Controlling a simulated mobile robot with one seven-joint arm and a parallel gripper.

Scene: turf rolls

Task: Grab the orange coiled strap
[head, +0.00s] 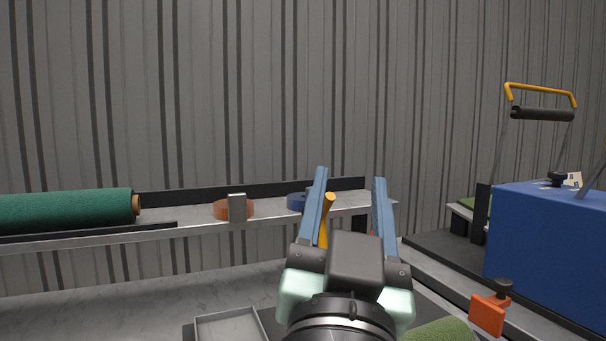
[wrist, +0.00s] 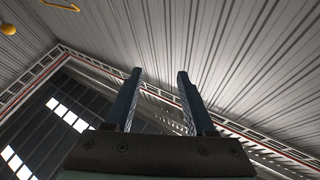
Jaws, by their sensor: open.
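The orange coiled strap (head: 221,210) lies on the grey shelf (head: 180,219) along the back wall, left of the middle in the head view. A grey metal buckle (head: 237,207) stands at its front. My gripper (head: 350,174) is open and empty, pointing up and away, to the right of the strap and apart from it. In the wrist view my gripper (wrist: 160,72) shows two parted fingers against wall and roof. The strap is not visible there.
A blue coil (head: 296,202) sits on the shelf, partly hidden by my left finger. A yellow handle (head: 327,212) shows between the fingers. A green turf roll (head: 65,209) lies at left. A grey tray (head: 230,326) is below. A blue machine (head: 550,240) stands at right.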

